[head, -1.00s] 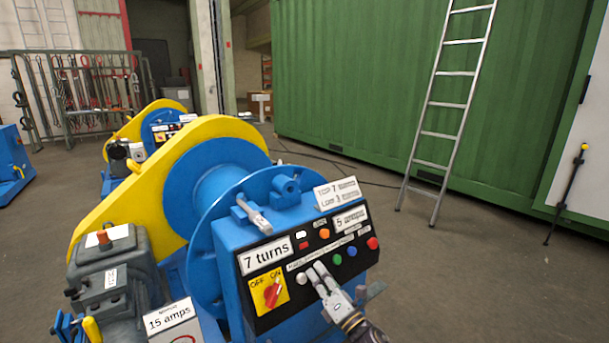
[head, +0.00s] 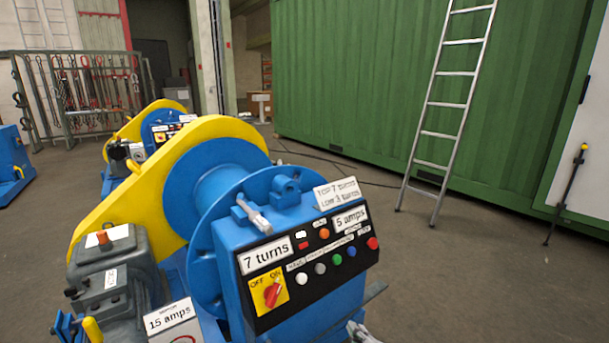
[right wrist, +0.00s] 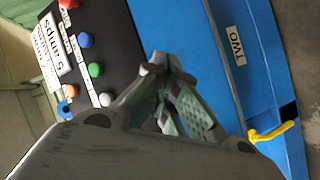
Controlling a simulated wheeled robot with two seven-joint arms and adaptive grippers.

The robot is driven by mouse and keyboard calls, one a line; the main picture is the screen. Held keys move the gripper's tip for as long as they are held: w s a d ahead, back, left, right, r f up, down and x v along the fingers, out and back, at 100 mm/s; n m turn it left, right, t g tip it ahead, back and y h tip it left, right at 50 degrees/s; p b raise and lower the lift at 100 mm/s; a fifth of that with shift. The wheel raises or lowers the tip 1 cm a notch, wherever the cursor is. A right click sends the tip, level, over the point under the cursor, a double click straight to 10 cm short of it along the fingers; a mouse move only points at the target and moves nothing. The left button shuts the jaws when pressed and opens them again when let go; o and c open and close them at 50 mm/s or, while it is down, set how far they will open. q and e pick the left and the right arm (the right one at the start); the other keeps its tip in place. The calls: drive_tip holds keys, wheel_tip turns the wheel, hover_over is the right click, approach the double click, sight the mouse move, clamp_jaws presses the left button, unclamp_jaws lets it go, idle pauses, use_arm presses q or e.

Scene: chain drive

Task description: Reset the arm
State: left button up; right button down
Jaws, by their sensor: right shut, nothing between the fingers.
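My right gripper (head: 358,332) shows only at the bottom edge of the head view, below and right of the control panel (head: 318,283). It is shut and empty. In the right wrist view its fingers (right wrist: 165,75) are together in front of the blue machine side (right wrist: 225,75), with the panel's buttons to the left. The black panel carries a red rotary switch on a yellow plate (head: 268,290) and several coloured buttons, among them a green one (head: 337,259) and a white one (head: 301,278). My left gripper is out of view.
The blue and yellow chain-drive machine (head: 215,180) fills the middle. A grey motor unit (head: 118,270) stands at its left. A ladder (head: 445,110) leans on a green container (head: 350,80) behind. The floor (head: 460,270) to the right is clear.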

use_arm(q)
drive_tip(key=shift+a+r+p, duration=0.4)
drive_tip(key=shift+p, duration=0.3)
use_arm(e)
drive_tip(key=s+f+m+g, duration=0.5)
drive_tip(key=s, duration=0.7)
drive_tip(key=s+f+m+g, duration=0.5)
drive_tip(key=s+m, duration=0.1)
drive_tip(key=s, duration=0.6)
drive_tip(key=shift+d+y, duration=0.3)
drive_tip(key=shift+d, duration=0.15)
